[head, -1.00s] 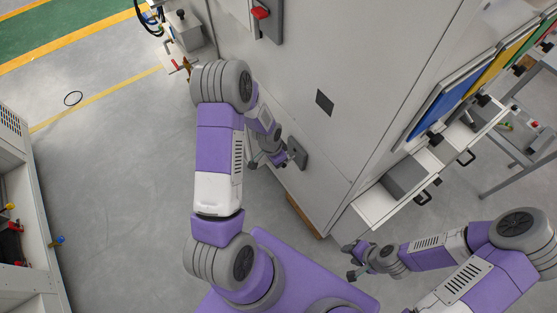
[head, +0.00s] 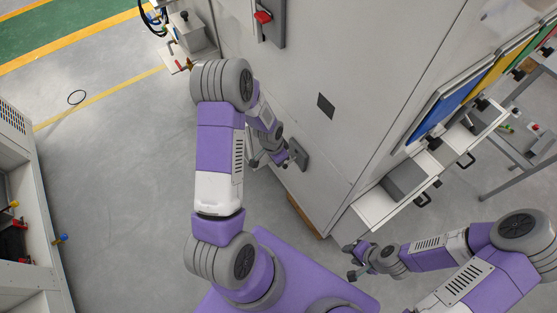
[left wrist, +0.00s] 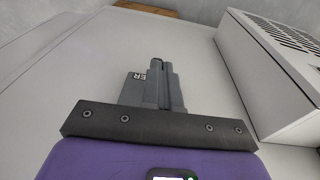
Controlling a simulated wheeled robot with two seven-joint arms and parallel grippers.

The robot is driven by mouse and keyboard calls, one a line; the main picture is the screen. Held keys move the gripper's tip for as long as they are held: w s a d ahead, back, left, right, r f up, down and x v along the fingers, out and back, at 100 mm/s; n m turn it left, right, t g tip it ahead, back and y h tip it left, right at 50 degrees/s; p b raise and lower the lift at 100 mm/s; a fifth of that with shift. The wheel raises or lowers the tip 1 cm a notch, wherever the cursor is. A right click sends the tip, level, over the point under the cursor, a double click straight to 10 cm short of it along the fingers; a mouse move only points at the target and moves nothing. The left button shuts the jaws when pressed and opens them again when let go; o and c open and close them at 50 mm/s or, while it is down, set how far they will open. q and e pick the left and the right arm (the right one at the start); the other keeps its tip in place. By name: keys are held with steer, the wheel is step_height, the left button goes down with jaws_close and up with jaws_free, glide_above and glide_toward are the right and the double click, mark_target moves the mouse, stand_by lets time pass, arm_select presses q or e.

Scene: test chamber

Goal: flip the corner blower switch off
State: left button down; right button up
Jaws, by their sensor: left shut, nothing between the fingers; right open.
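The blower switch appears to be the small dark grey box (head: 300,154) on the lower side of the big grey cabinet; its lever is not clear. My left gripper (head: 284,160) is shut and empty, right beside this box. In the left wrist view the shut fingers (left wrist: 158,78) point at the pale panel, partly covering a grey plate (left wrist: 134,88) with the letters "ER". I cannot tell whether the fingers touch the switch. My right gripper (head: 351,262) is open and empty, low in front of the drawers, away from the switch.
The grey cabinet (head: 370,60) carries a red-handled switch (head: 263,16) higher up. A white vented box (left wrist: 275,75) stands out at the right in the left wrist view. Open drawers (head: 378,207) jut out at the right.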

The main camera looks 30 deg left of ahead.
arm_select(q)
steer(key=s+a+r+p, duration=0.4)
steer(key=s+a+r, duration=0.1)
steer(key=s+r, duration=0.3)
steer(key=shift+s+r, duration=0.35)
steer(key=shift+s, duration=0.15)
steer(key=s+d+f+n+h, duration=0.1)
steer(key=d+f+n, duration=0.1)
steer(key=d, duration=0.5)
steer(key=s+d+f+n+h, duration=0.1)
steer(key=s+d+f+n, duration=0.1)
steer(key=d, duration=0.6)
steer(key=s+d+f+n+h, duration=0.1)
steer(key=s+d+f+n, duration=0.1)
steer(key=d+f, duration=0.3)
steer(key=d+n, duration=0.1)
steer(key=d, duration=0.2)
steer(key=shift+g, duration=0.3)
